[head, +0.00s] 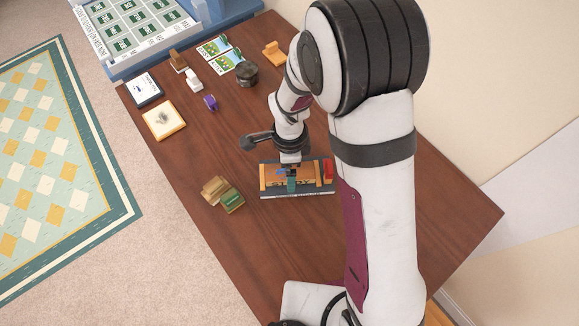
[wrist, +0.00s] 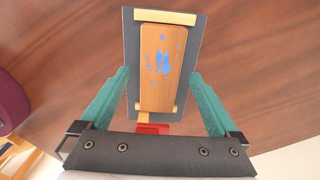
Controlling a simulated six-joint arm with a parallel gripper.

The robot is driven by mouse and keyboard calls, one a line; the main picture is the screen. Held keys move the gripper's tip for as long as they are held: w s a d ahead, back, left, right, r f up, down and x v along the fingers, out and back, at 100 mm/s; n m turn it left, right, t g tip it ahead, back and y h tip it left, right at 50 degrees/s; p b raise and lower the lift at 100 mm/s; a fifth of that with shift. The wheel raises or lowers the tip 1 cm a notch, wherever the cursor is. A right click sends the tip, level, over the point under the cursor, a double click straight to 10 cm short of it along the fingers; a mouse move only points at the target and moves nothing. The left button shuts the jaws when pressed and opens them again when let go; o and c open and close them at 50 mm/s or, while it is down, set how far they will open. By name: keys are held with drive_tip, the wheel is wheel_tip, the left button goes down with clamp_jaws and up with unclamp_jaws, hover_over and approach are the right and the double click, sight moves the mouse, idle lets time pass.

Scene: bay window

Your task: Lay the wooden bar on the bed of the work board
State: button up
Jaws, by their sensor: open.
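The work board (head: 297,194) is a dark grey plate with pale wooden strips at its ends and a red block at its right end. It also shows in the wrist view (wrist: 190,45). The wooden bar (wrist: 152,85), brown with blue splotches, lies lengthwise over the board between the strips; its near end seems to overlap the near strip, and I cannot tell whether it lies flat. In the head view my gripper partly hides it. My gripper (head: 291,184) is over the board; in the wrist view its teal fingers (wrist: 159,74) are open, apart from the bar on both sides.
A wooden piece with a green block (head: 232,200) stands left of the board. A purple item (head: 210,102), dark round pot (head: 247,73), framed tile (head: 163,119) and picture cards (head: 220,55) lie farther back. The table's left front is clear.

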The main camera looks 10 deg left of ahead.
drive_tip(key=shift+r, duration=2.85)
drive_tip(key=shift+d+r, duration=0.15)
drive_tip(key=shift+r, duration=0.05)
drive_tip(key=s+d+r+n+y, duration=0.1)
drive_tip(key=s+d+r+n, duration=0.4)
drive_tip(key=s, duration=0.4)
drive_tip(key=s+d+r+n, duration=0.5)
drive_tip(key=s+r, duration=0.2)
drive_tip(key=s, duration=0.2)
drive_tip(key=shift+s+d+r+y, duration=0.2)
drive_tip(key=shift+d+r+y, duration=0.1)
drive_tip(key=shift+d+y, duration=0.1)
